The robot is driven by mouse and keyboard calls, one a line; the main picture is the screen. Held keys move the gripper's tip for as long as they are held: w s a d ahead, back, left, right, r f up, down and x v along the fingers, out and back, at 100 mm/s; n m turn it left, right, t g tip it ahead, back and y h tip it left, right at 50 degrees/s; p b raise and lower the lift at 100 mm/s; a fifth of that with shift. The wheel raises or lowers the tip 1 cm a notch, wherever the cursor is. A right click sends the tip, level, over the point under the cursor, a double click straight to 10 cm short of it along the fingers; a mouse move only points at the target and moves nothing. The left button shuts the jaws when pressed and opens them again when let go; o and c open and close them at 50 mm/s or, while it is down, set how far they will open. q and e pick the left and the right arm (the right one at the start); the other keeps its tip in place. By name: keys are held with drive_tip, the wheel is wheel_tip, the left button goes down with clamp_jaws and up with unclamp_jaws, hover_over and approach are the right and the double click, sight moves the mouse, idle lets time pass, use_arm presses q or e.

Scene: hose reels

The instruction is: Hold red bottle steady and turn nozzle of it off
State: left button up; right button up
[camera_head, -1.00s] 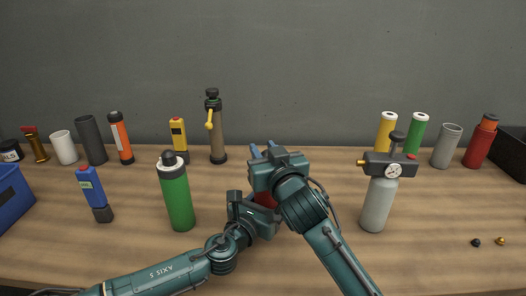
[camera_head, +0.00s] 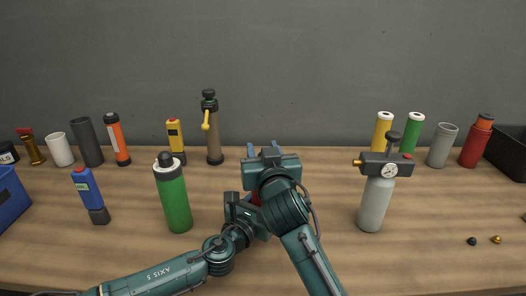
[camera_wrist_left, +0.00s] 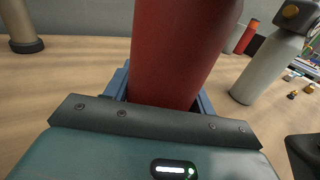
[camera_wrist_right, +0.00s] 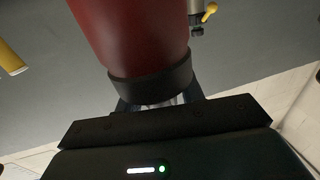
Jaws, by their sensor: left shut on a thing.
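The red bottle (camera_head: 256,195) is mostly hidden behind my arms in the head view. It fills the upper middle of the left wrist view (camera_wrist_left: 180,55), where the blue fingers of my left gripper (camera_head: 248,207) are shut around it. In the right wrist view the bottle (camera_wrist_right: 130,35) shows with a dark collar (camera_wrist_right: 150,83) at its end. My right gripper (camera_head: 272,152) is over the bottle's top. Its blue fingers (camera_wrist_right: 160,103) lie at either side of something pale beyond the collar. The nozzle is hidden, and I cannot tell whether these fingers press on it.
A green bottle (camera_head: 174,198) stands left of my grippers, and a grey bottle with a gauge (camera_head: 376,203) stands right. A brown cylinder with a yellow lever (camera_head: 213,135) is behind. Several tubes and flashlights line the back. Two small caps (camera_head: 484,240) lie at front right.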

drive_tip(key=shift+o, duration=1.1)
wheel_tip(320, 180, up, 10)
